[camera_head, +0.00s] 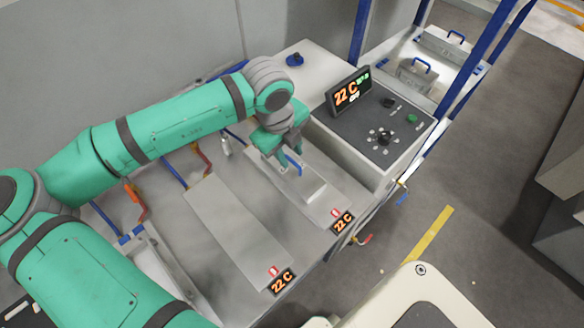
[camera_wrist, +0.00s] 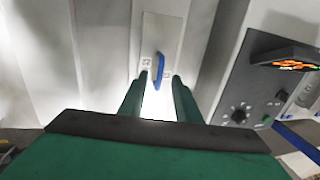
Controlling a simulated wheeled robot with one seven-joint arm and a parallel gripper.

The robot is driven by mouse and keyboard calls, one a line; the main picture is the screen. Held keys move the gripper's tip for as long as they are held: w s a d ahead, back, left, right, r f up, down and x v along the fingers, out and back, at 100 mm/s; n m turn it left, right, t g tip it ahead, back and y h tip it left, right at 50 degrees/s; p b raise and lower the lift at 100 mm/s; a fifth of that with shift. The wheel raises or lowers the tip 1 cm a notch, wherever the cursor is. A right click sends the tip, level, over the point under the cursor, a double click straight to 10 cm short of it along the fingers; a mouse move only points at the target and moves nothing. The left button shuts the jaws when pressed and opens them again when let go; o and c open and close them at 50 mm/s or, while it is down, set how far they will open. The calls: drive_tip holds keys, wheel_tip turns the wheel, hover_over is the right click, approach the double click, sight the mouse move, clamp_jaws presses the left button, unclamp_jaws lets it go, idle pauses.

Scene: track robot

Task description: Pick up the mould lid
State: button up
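The mould lid is a pale grey block with a blue handle; in the head view its body (camera_head: 312,189) lies on the plate nearest the control box. Its blue handle (camera_head: 294,165) shows just beside my gripper (camera_head: 280,148). In the wrist view the lid (camera_wrist: 162,35) is ahead, with its handle (camera_wrist: 158,68) lying between and just beyond the fingertips of my gripper (camera_wrist: 160,79). The two green fingers are apart with a gap between them, so the gripper is open and empty. I cannot tell whether a finger touches the handle.
A control box (camera_head: 372,128) with a screen reading 22 C stands close to the right of my gripper. A bare plate (camera_head: 238,228) lies to the left. Behind, a blue-posted rack holds two more grey blocks with blue handles (camera_head: 418,80). A blue knob (camera_head: 295,60) is at the back.

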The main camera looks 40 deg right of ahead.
sight(292, 167)
drive_tip(key=shift+d+f, duration=0.2)
drive_tip(key=shift+f, duration=1.2)
drive_tip(key=shift+c, duration=0.2)
clamp_jaws()
